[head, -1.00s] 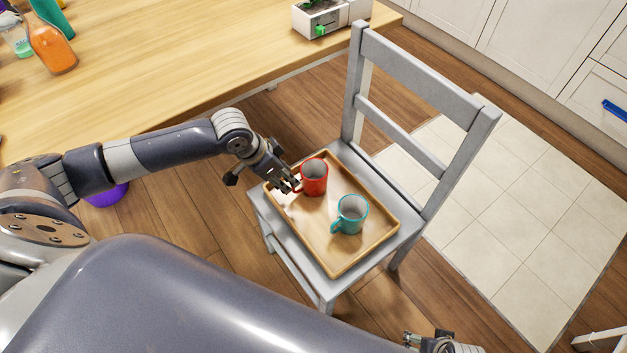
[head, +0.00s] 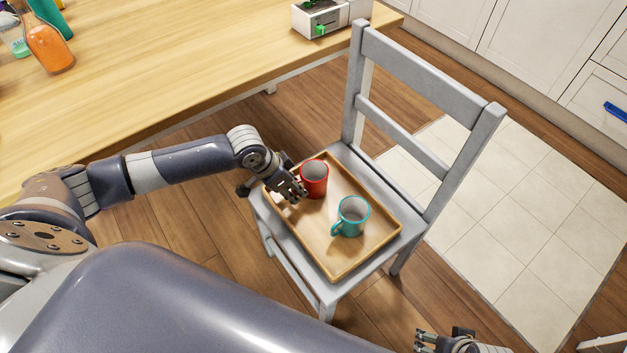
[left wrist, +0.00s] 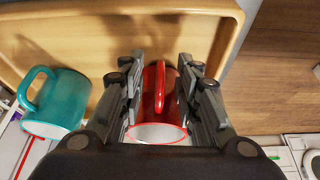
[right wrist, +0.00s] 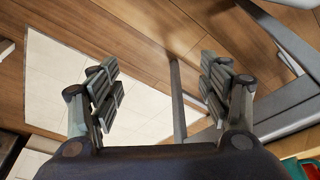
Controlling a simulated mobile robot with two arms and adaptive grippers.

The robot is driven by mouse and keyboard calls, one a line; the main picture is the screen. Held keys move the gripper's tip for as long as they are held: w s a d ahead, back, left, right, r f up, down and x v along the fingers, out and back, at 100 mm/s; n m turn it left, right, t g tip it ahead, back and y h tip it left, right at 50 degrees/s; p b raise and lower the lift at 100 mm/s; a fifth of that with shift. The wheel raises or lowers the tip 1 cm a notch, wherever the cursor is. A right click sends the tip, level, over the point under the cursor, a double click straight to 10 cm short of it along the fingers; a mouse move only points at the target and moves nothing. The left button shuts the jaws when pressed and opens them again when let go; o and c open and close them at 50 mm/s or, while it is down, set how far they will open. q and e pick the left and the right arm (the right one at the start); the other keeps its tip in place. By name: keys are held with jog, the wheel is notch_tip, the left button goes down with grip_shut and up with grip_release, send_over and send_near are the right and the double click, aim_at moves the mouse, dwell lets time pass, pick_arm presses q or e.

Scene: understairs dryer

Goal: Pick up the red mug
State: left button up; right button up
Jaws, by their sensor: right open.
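The red mug (head: 315,178) stands on a wooden tray (head: 335,262), which lies on the grey chair seat. My left gripper (head: 297,186) is at the mug's left side. In the left wrist view the fingers of my left gripper (left wrist: 160,85) are spread on either side of the red mug's handle (left wrist: 160,88), with a gap on both sides of the handle. Part of the mug's body is hidden behind the fingers. My right gripper (right wrist: 160,85) is open and empty; it shows at the bottom edge of the head view (head: 445,342).
A teal mug (head: 351,216) stands on the tray in front of and right of the red mug. The chair backrest (head: 425,80) rises behind the tray. A wooden table (head: 180,60) with bottles is at the upper left. Floor is open around the chair.

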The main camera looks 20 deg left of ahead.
pick_arm(q)
grip_shut()
jog(key=shift+r, duration=0.15)
